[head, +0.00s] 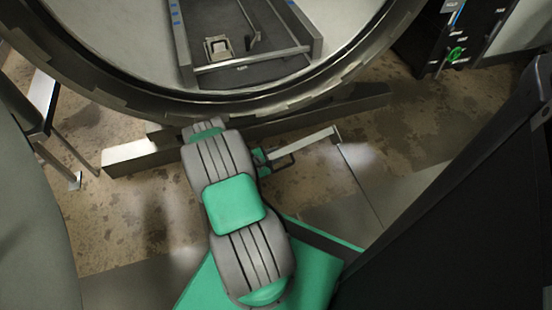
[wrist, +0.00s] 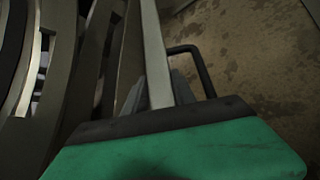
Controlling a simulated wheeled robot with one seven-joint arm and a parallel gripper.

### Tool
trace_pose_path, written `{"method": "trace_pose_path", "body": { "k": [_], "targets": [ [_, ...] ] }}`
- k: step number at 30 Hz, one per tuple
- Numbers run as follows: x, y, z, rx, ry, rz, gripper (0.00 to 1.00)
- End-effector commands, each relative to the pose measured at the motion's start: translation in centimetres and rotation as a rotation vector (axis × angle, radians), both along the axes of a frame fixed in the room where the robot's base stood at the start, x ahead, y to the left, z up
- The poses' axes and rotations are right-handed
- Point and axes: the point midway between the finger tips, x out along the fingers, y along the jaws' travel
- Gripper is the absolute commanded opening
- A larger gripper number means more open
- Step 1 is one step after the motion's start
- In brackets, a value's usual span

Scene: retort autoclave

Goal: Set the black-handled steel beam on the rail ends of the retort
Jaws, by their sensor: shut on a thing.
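The steel beam (head: 305,141) is a pale straight bar with a dark looped handle (head: 283,164). My gripper (head: 263,161) is shut on it, low in front of the retort and outside its mouth. The arm hides the beam's left part in the head view. In the wrist view the beam (wrist: 153,50) runs up from between my fingers (wrist: 160,90), with the black handle (wrist: 203,70) to its right. The retort (head: 130,75) is a large round opening. Inside are two rails (head: 182,55) with a cross bar (head: 250,61) near their front ends. The beam is apart from the rails.
A long metal beam-like base (head: 340,105) lies on the floor below the retort's mouth. A metal stand (head: 42,110) is at left. A black control box (head: 462,38) is at upper right, and a large dark panel (head: 470,190) fills the right. Stained floor (head: 400,130) lies open between.

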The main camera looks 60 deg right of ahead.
Motion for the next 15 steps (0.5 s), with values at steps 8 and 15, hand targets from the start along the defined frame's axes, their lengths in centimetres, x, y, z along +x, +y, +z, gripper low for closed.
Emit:
{"method": "trace_pose_path", "body": {
  "k": [8,15],
  "targets": [
    [0.1,-0.1,2.9,-0.005,0.0,0.001,0.0],
    [0.1,-0.1,2.9,-0.005,0.0,0.001,0.0]
  ]
}}
